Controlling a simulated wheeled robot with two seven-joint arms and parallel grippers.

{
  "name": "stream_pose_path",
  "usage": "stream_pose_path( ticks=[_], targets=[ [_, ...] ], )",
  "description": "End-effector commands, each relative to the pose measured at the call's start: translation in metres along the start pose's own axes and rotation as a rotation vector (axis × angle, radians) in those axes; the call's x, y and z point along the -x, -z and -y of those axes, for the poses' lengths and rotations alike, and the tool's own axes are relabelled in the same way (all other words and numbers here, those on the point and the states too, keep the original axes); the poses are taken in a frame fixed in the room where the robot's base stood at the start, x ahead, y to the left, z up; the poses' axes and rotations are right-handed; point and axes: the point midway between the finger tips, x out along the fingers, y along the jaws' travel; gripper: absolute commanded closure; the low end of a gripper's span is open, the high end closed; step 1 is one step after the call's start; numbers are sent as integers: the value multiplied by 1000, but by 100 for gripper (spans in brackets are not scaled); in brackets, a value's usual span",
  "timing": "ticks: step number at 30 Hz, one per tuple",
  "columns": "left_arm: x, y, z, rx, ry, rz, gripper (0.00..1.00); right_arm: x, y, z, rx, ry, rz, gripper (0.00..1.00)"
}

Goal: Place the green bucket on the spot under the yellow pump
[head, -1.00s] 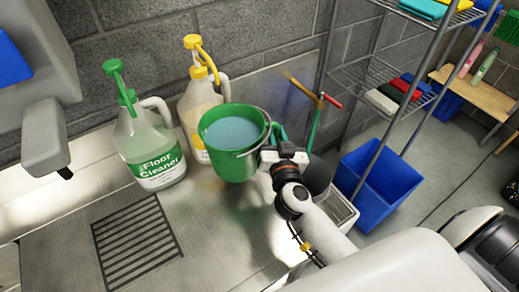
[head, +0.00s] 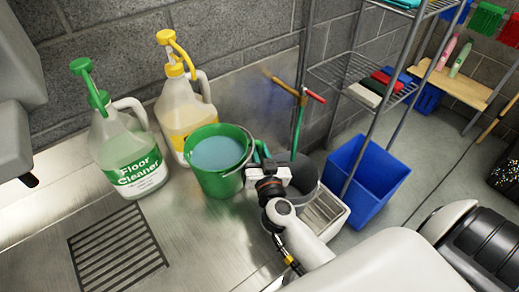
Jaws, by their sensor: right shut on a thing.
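The green bucket (head: 212,184), with bluish liquid inside, is upright in front and to the right of the yellow-pump bottle (head: 184,112). The bottle's yellow pump (head: 176,52) is up and left of the bucket. My right gripper (head: 252,174) is shut on the bucket at its right side. The fingertips are partly hidden, so the exact grip point is unclear. I cannot tell whether the bucket's base touches the metal counter (head: 195,240). My left gripper is not in view.
A Floor Cleaner bottle (head: 130,150) with a green pump stands left of the yellow-pump bottle. A grate (head: 118,250) lies front left. A grey bin (head: 303,172), a blue bin (head: 368,182) and a wire shelf (head: 350,75) are to the right. The counter in front of the bottles is clear.

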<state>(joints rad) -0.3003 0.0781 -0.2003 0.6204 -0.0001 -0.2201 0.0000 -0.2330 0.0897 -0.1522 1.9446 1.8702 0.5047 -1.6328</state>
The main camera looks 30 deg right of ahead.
Motion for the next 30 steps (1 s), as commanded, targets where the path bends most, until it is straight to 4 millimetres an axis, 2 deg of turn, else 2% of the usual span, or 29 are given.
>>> stream_pose_path(
  ticks=[1, 4, 5, 8, 9, 18, 20, 23, 30],
  targets=[
    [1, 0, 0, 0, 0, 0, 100, -1, -6, -2, -10, -4, 10, 100],
    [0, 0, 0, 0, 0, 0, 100, -1, -4, -2, -9, -4, 10, 100],
    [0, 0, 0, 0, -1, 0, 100, 0, 2, 0, 1, 0, 0, 78],
    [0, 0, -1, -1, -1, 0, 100, 0, 1, 0, 1, 0, 0, 62],
    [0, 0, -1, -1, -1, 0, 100, 0, 1, 0, 1, 0, 0, 60],
    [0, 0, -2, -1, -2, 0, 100, 0, -1, 0, 0, 0, 1, 60],
    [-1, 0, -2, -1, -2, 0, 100, 6, 1, 0, 1, 0, -2, 60],
    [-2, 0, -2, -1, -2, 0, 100, 21, 2, 0, 2, 0, -3, 60],
    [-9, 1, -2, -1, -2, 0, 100, 74, 3, 1, 2, 0, -4, 60]
  ],
)
